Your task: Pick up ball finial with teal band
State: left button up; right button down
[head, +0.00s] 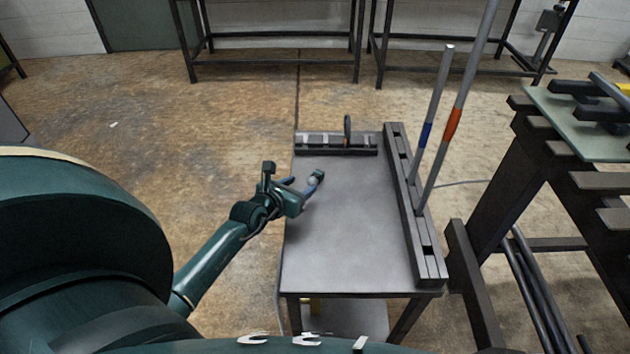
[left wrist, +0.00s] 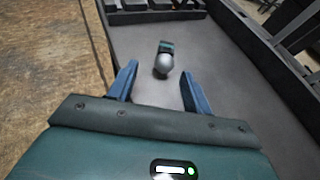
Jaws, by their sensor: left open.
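The ball finial with the teal band (left wrist: 163,60) lies on the grey table top in the left wrist view. Its grey ball is toward me, and its dark end with a teal band points away. In the head view a small part of it (head: 312,182) shows by my fingers. My left gripper (head: 304,180) is open over the left part of the table. In the left wrist view its two blue fingers stand apart, with the finial between and slightly beyond their tips, not gripped. My right gripper is not in view.
A slotted dark rack (head: 318,145) with an upright dark piece (head: 347,131) stands at the table's far edge. A long slotted rail (head: 429,262) along the right edge holds a blue-banded rod (head: 431,110) and an orange-banded rod (head: 460,100). The table's middle (head: 350,235) is clear.

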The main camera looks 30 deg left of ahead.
aim_at(310, 182)
pick_arm(q)
jog(key=x, duration=0.1)
jog(key=b+x, duration=0.1)
jog(key=x, duration=0.3)
jog(key=shift+w+d+f, duration=0.15)
jog(key=shift+d+f, duration=0.05)
jog(key=shift+d, duration=0.15)
jog(key=shift+r, duration=0.1)
grip_shut()
